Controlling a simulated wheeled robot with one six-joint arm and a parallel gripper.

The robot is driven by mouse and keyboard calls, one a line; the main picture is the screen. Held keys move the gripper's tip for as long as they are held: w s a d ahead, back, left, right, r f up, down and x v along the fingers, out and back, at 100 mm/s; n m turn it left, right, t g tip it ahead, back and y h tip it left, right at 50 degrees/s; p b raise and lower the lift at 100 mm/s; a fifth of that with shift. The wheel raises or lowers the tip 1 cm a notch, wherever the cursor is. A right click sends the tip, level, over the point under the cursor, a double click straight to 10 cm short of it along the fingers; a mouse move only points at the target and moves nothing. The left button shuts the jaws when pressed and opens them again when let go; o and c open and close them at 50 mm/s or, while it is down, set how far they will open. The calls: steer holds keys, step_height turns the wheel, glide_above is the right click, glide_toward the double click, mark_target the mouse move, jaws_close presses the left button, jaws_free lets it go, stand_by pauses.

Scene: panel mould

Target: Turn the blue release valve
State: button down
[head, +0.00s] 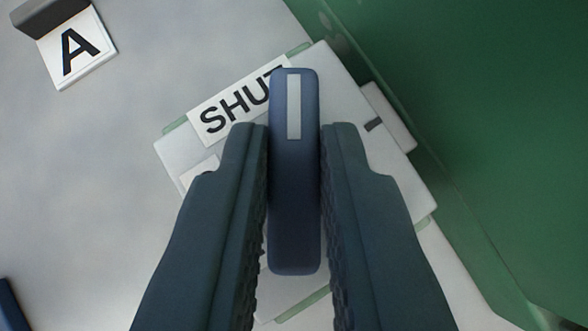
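The blue release valve's handle (294,200) is a long, rounded bar in the middle of the head view. It stands upright in the picture, with a pale stripe near its top end. My gripper (294,150) has one dark finger on each side of the bar. Both fingertips appear to touch its sides, so it looks shut on the handle. A white label reading SHUT (232,108) lies behind the handle's upper left; its last letter is partly covered. The valve's pale plate (350,95) sits tilted behind the bar. My fingers hide much of the plate's lower part.
A white label with a black A (75,45) is at the top left on the grey panel (90,190). A green wall (480,110) runs along the right side. A dark blue piece (10,308) shows at the lower left edge.

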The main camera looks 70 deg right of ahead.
steer(key=shift+n, duration=0.3)
steer(key=shift+s+d+n+t+y, duration=0.1)
steer(key=shift+s+n+t+y, duration=0.1)
steer(key=shift+n+t+y, duration=0.65)
steer(key=shift+d+n+t+y, duration=0.1)
steer(key=shift+n+t+y, duration=0.65)
steer(key=shift+n, duration=1.1)
steer(key=shift+n+t, duration=0.4)
steer(key=c, duration=1.4)
jaws_free()
steer(key=shift+r, duration=0.1)
steer(key=v, duration=1.7)
